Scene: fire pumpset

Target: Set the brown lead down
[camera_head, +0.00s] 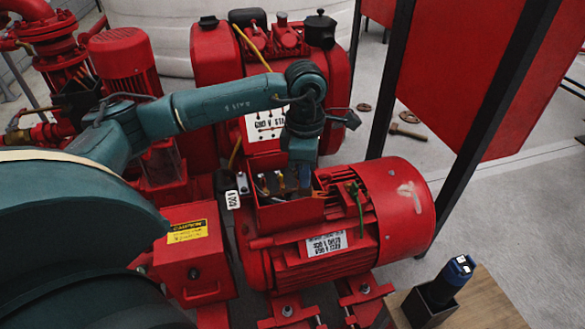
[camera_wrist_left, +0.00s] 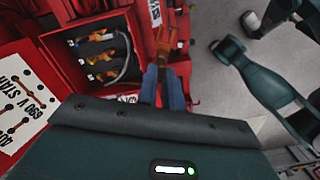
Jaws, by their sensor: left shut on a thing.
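The red motor (camera_head: 395,205) has an open terminal box (camera_head: 290,216) on its side, with yellow terminals and dark leads inside. My left gripper (camera_head: 304,190) reaches down over the box's right part. My right gripper cannot be made out.
A green lead (camera_head: 357,205) hangs over the motor beside the box. A black holder with a blue-topped tool (camera_head: 452,280) stands on a wooden top (camera_head: 485,305) at lower right. A black post (camera_head: 390,80) rises behind the motor. A hammer (camera_head: 408,132) lies on the floor.

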